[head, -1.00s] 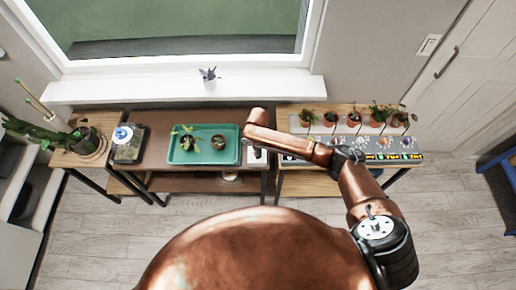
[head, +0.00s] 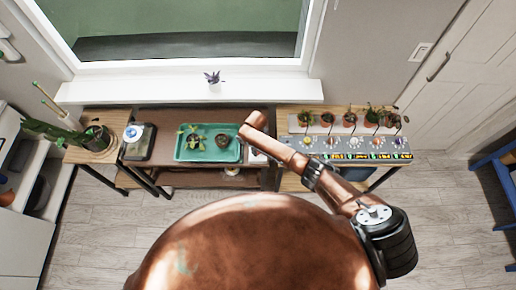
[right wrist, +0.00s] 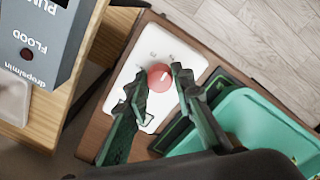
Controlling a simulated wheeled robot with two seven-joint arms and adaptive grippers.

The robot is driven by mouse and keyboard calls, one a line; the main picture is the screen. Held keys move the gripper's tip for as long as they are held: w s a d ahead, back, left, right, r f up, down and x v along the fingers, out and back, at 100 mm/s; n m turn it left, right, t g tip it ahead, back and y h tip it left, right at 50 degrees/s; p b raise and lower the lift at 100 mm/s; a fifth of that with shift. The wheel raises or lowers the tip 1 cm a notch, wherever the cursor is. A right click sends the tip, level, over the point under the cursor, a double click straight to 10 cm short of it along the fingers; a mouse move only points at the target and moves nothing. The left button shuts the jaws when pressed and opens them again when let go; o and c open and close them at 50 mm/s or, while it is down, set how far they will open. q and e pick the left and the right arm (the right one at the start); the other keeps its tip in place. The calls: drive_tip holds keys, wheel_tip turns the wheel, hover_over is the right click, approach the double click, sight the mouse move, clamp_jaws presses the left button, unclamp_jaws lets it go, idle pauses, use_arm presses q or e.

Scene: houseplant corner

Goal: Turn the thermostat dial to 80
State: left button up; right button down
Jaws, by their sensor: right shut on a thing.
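The thermostat is a white plate (right wrist: 145,62) with a round red dial (right wrist: 158,78), seen in the right wrist view. A pale mark on the dial points to the upper right of that view; the scale print is too small to read. My right gripper (right wrist: 160,82) is shut on the dial, with one dark finger on each side of it. In the head view a bit of the white plate (head: 257,157) shows beside my right arm, which hides the dial and gripper. My left gripper is out of view.
A green tray (head: 178,151) with small plants lies just left of the plate. A grey control panel (head: 372,155) with several knobs and displays stands to the right, seedling pots behind it. A scale-like device (head: 137,143) and a cactus pot (head: 97,138) stand farther left.

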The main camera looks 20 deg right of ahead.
drive_tip(key=m+p, duration=0.2)
drive_tip(key=m, duration=0.3)
drive_tip(key=shift+a+r+m, duration=0.1)
drive_tip(key=shift+a+m, duration=0.05)
drive_tip(key=shift+m, duration=0.15)
drive_tip(key=shift+w+m+p, duration=0.1)
drive_tip(key=shift+m+p, duration=0.4)
drive_tip(key=shift+m, duration=1.7)
drive_tip(key=c, duration=1.7)
unclamp_jaws()
drive_tip(key=shift+o, duration=0.2)
wheel_tip(320, 180, up, 12)
drive_tip(key=shift+a, duration=0.15)
